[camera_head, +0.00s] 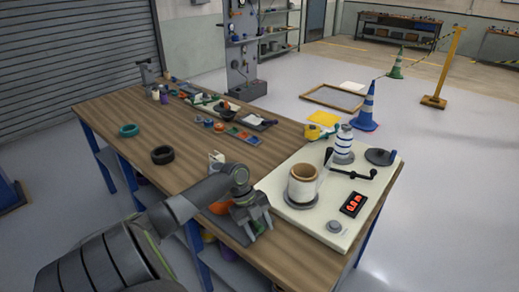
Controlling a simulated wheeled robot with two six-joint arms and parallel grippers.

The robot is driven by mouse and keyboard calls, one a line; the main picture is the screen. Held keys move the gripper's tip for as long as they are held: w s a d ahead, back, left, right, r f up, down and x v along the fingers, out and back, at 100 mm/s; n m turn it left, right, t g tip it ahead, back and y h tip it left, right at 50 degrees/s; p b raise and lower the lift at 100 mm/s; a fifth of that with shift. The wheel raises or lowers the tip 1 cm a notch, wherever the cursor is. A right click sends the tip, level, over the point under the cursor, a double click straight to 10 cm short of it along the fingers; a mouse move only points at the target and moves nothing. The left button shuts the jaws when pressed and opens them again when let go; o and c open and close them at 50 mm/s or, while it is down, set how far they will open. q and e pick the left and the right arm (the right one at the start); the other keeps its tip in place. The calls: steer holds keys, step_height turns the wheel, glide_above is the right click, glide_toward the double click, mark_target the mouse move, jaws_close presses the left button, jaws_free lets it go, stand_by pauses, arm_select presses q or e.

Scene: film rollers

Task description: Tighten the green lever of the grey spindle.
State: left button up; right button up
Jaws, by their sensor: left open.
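On the white machine board (275,188) a brown roll (303,183) stands upright on a grey round base (301,202). A white bottle-like form with blue stripes (344,140) stands behind it on another grey base. A dark grey disc (380,157) with a small blue upright part (393,155) lies at the board's back right. I cannot tell which of these is the grey spindle, and I cannot make out a green lever. My left gripper (259,232) is open and empty, pointing down at the board's left edge, apart from the roll. My right gripper is not in view.
A black crank bar (350,173), a red-digit display (353,204) and a grey-green knob (334,226) sit on the board. A black ring (163,155) and a teal ring (129,130) lie on the wooden table (190,170). Tools and small parts crowd its far end.

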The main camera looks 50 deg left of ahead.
arm_select(q)
step_height(320, 180, up, 10)
steer(key=shift+b, duration=0.6)
steer(key=shift+c, duration=0.2)
